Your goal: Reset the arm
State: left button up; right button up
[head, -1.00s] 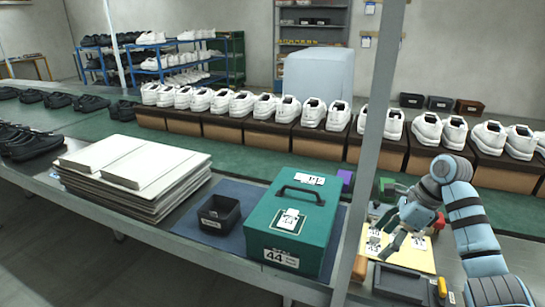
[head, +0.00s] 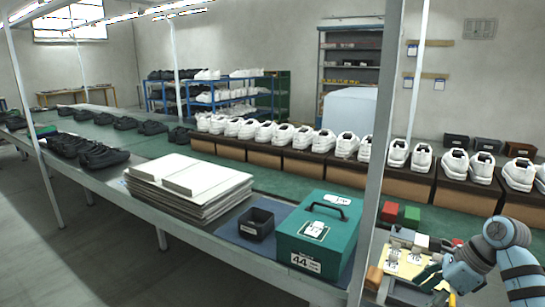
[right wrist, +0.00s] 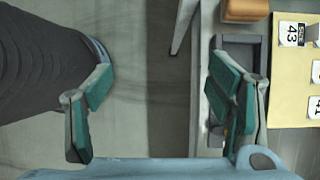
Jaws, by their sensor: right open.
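My right gripper (head: 432,282) is at the lower right of the head view, at the near edge of the workbench beside the yellow card sheet (head: 408,262). In the right wrist view its two fingers (right wrist: 160,112) are wide apart with nothing between them. Bare floor shows between the fingers, and the bench edge runs near the right finger. My left gripper is not in view.
A grey tray (right wrist: 243,48) and an orange block (right wrist: 246,9) lie near the right finger. A green box (head: 318,236) labelled 44 and a black bin (head: 257,224) stand left of a grey post (head: 380,165). White shoes line the rack behind.

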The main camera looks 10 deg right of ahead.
jog(key=w+a+f+m+t+y+p, duration=0.2)
jog(key=w+a+f+m+t+y, duration=0.15)
jog(key=a+m, duration=0.3)
jog(key=w+a+f+m+t+y+p, duration=0.1)
jog(key=w+a+f+m+t+y, duration=0.15)
jog(key=a+f+m+y, duration=0.35)
jog(key=s+d+f+m+t+h+p, duration=0.1)
jog(key=s+f+m+t+h, duration=0.15)
jog(key=f+m+h, duration=0.35)
jog(key=s+d+f+m+t+h+p, duration=0.1)
jog(key=d+f+m+t+h, duration=0.2)
jog(key=m, duration=0.5)
jog(key=s+d+f+m+g+h, duration=0.2)
jog(key=s+f+m+g+h, duration=0.25)
jog(key=s+f+m, duration=0.7)
jog(key=s+a+f+m+g, duration=0.1)
jog(key=s+f+m+g, duration=0.1)
jog(key=s, duration=0.8)
jog(key=s+a+f+m+g+h+p, duration=0.1)
jog(key=s+a+f+m+g, duration=0.1)
jog(key=s+f, duration=0.5)
jog(key=s+a+f+m+g+p, duration=0.1)
jog(key=s+f+m+g, duration=0.3)
jog(key=s, duration=1.1)
jog(key=shift+a+f+g+h, duration=0.3)
jog(key=shift+a+f+g, duration=0.1)
jog(key=shift+a+f, duration=0.35)
